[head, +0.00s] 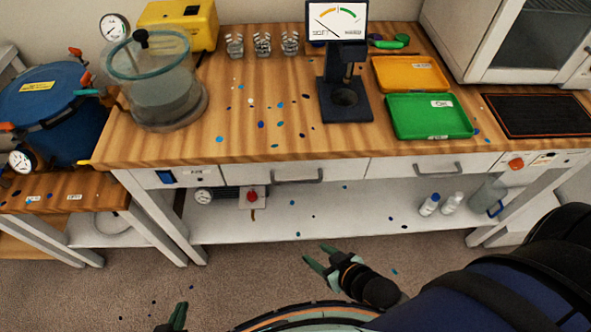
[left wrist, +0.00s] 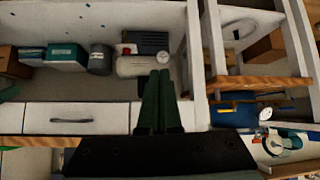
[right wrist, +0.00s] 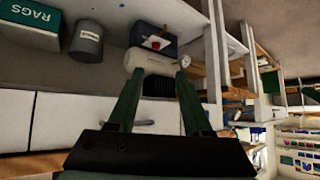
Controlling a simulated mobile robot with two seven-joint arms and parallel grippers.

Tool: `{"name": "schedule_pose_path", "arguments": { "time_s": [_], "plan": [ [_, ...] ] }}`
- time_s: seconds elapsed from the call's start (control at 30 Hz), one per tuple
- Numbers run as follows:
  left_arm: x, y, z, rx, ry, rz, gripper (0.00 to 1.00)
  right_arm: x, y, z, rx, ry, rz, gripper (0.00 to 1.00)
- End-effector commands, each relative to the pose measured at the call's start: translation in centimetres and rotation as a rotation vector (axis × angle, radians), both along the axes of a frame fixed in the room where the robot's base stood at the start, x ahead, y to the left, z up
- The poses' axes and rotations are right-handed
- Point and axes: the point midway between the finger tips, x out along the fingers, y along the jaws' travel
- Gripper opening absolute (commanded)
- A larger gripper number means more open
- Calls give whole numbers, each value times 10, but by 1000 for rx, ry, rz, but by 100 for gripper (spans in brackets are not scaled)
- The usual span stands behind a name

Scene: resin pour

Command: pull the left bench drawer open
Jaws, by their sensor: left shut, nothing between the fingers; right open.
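The left bench drawer (head: 272,174) is a white front under the wooden worktop with a grey bar handle (head: 297,178). It looks closed, flush with the bench front. Its handle also shows in the left wrist view (left wrist: 71,120), left of the fingers, and partly between the fingers in the right wrist view (right wrist: 144,122). My left gripper (head: 181,312) is shut and empty at the bottom edge, low in front of the bench; its fingers (left wrist: 160,96) are together. My right gripper (head: 318,256) is open and empty, below and in front of the handle, touching nothing.
The right drawer (head: 400,168) looks closed too. A white lower shelf (head: 340,215) holds a pump and bottles. The worktop (head: 225,135) carries a glass chamber (head: 160,90), a gauge stand (head: 343,85) and green and orange trays. A side table with a blue pot (head: 50,110) stands left.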

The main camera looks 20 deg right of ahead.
Motion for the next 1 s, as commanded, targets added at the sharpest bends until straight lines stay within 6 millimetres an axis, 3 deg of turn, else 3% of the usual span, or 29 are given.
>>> {"name": "schedule_pose_path", "arguments": {
  "time_s": [0.13,0.27,0.43,0.6,0.8,1.0],
  "plan": [
    [0,0,-7,0,0,0,0,6,-4,-2,-27,-33,16,44],
    [0,-1,-36,0,7,-3,0,26,-28,-10,-196,-194,108,44],
    [2,-11,-82,-10,17,-23,0,62,-64,-1,-623,-564,328,44],
    [9,-23,-111,-25,10,-46,0,75,-73,19,-1060,-905,529,44],
    [16,-31,-122,-31,0,-67,0,70,-68,36,-1372,-1146,655,44],
    [17,-31,-120,-31,-3,-71,0,75,-63,44,-1439,-1200,678,44]
  ]
}}
